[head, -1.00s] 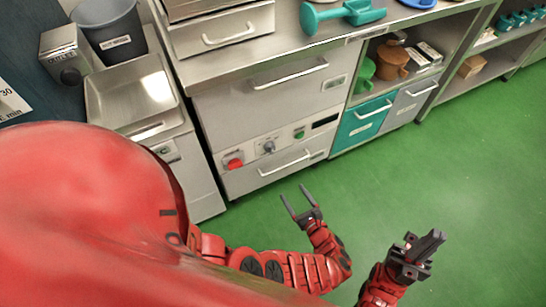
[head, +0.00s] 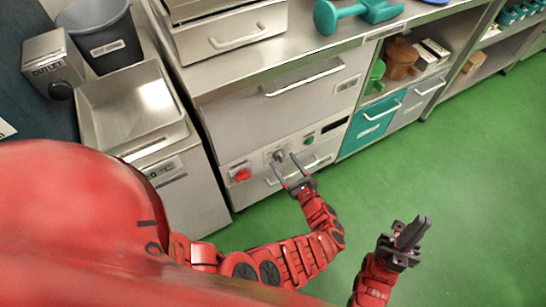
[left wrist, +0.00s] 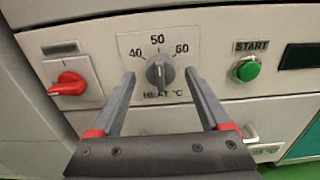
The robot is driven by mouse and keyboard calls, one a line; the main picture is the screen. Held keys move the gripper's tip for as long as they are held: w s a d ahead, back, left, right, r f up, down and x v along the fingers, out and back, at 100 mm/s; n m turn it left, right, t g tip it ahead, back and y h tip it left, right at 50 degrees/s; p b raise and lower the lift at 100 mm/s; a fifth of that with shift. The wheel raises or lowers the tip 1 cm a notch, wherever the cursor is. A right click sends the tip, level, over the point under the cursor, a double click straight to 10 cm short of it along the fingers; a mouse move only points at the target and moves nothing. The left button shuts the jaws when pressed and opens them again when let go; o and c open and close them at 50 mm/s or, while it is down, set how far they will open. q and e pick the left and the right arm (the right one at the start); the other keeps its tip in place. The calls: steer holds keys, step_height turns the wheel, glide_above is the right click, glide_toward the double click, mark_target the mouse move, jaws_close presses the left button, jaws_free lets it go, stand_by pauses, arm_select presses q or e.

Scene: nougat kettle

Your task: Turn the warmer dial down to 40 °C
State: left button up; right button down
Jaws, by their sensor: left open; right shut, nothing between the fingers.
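The warmer dial (left wrist: 160,73) is a grey knob on a white plate marked 40, 50 and 60, with "HEAT °C" below it. Its light pointer line stands upright, toward 50. In the head view the dial (head: 278,156) is on the front panel of the steel unit. My left gripper (left wrist: 160,80) is open, with one finger on each side of the dial in the left wrist view; I cannot tell if they touch it. In the head view the left gripper (head: 287,165) is at the panel. My right gripper (head: 412,233) is shut and empty, over the green floor.
A red rotary switch (left wrist: 70,82) is left of the dial, and a green START button (left wrist: 246,69) and dark display (left wrist: 300,56) are right of it. A drawer handle (head: 302,172) is below the panel. Green floor (head: 460,190) is free at right.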

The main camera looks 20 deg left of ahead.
arm_select(q)
steer(key=shift+x, duration=0.8)
jaws_close()
